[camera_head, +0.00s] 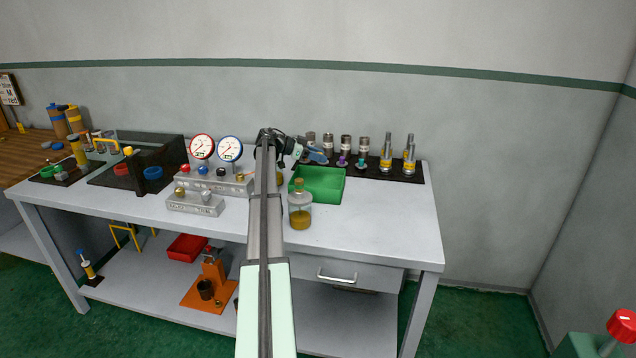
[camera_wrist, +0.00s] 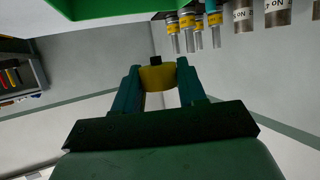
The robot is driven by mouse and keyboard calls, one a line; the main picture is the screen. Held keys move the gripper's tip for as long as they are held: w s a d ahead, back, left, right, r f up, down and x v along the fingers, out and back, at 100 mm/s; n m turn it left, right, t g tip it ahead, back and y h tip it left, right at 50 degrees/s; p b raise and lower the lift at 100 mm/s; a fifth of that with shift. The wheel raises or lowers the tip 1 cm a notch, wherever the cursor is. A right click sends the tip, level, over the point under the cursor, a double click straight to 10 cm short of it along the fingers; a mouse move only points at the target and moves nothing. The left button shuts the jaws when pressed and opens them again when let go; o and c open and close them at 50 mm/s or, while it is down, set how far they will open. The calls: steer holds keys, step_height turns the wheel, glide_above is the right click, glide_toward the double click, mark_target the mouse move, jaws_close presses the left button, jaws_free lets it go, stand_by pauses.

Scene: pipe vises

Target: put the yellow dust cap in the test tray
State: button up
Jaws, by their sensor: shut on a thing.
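My gripper (camera_head: 317,156) is above the back part of a green tray (camera_head: 318,198), the only open tray on the bench top near it. In the wrist view, my gripper (camera_wrist: 158,75) is shut on the yellow dust cap (camera_wrist: 157,80), which has a small dark knob. The cap sits between the two teal fingers. I cannot make out the cap in the head view. The green tray also shows at the top left of the wrist view (camera_wrist: 95,8), apart from the cap. The tray's visible floor looks empty.
A jar of amber liquid (camera_head: 300,218) stands at the tray's front left. A dark rack (camera_head: 405,175) with several labelled cylinders is behind and right. Two gauges (camera_head: 230,149) on a manifold stand left of my arm. The bench's right front is clear.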

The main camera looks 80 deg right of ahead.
mark_target(318, 183)
steer(key=shift+f, duration=4.75)
steer(key=shift+f, duration=0.1)
steer(key=o, duration=1)
steer(key=shift+w+r, duration=0.15)
steer(key=shift+r, duration=0.05)
steer(key=v, duration=1.1)
steer(key=shift+w+a, duration=0.25)
steer(key=shift+w, duration=0.05)
